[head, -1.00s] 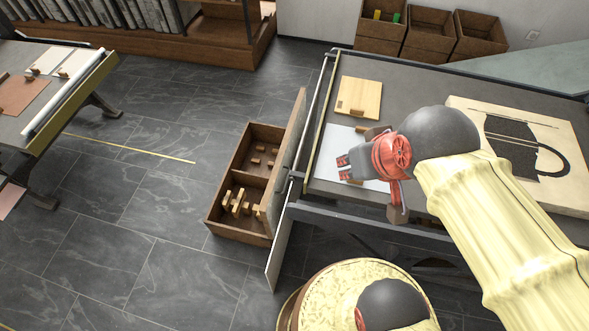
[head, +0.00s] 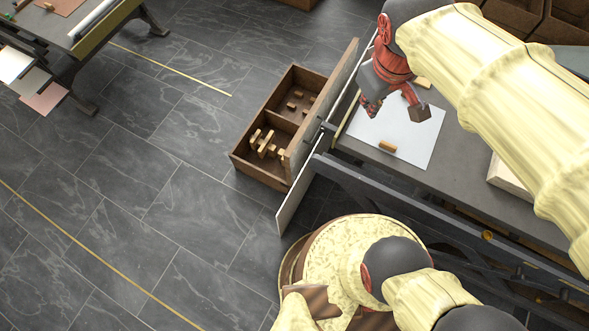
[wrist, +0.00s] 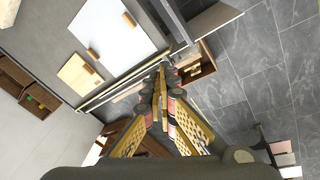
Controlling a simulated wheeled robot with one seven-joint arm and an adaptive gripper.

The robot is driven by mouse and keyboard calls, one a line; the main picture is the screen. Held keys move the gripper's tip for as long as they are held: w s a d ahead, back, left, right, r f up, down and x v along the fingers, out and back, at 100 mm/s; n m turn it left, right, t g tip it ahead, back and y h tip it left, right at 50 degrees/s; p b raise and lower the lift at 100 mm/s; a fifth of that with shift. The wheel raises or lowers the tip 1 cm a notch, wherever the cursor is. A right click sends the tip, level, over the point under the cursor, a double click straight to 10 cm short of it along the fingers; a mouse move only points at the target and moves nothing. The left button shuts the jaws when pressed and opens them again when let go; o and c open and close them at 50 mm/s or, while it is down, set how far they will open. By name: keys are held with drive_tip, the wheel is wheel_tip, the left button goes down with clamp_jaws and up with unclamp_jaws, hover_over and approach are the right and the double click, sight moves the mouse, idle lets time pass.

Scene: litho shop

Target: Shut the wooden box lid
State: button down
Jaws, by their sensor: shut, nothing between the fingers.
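In the wrist view the fingertips (wrist: 161,72) point toward the bench edge, and part of the box (wrist: 208,58) shows beyond, partly hidden.
The workbench (head: 455,165) carries a white sheet (head: 405,135) with a small wooden block (head: 388,146) on it. A rail runs along its left edge, close to the lid. Another table (head: 120,18) stands at upper left. The tiled floor (head: 150,190) left of the box is clear.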

drive_tip(key=w+a+f+n+g+h+b, duration=0.15)
drive_tip(key=w+a+f+n+h, duration=0.3)
drive_tip(key=f, duration=0.55)
drive_tip(key=w+a+f+n+h+b, duration=0.1)
drive_tip(key=w+a+f+n+b, duration=0.25)
drive_tip(key=a+f+n, duration=0.4)
drive_tip(key=w+a+f+n+g+h+b, duration=0.1)
drive_tip(key=w+a+f+n+h+b, duration=0.3)
drive_tip(key=f, duration=0.9)
drive_tip(key=s+a+f+n+t+h+b, duration=0.1)
drive_tip(key=s+a+f+n+t+b, duration=0.2)
drive_tip(key=f+n, duration=0.7)
drive_tip(key=s+a+f+n+t+h, duration=0.15)
drive_tip(key=f+n+t, duration=0.35)
drive_tip(key=f, duration=0.9)
drive_tip(key=s+a+f+n+t+h+b, duration=0.1)
drive_tip(key=s+a+f+n+t+b, duration=0.2)
drive_tip(key=f+n, duration=0.7)
drive_tip(key=w+d+f+m+b, duration=0.1)
drive_tip(key=w+d+f+m, duration=0.1)
drive_tip(key=w+d, duration=0.4)
drive_tip(key=shift+w+d+f+t, duration=0.2)
drive_tip(key=shift+d+t, duration=0.15)
drive_tip(key=shift+d, duration=0.2)
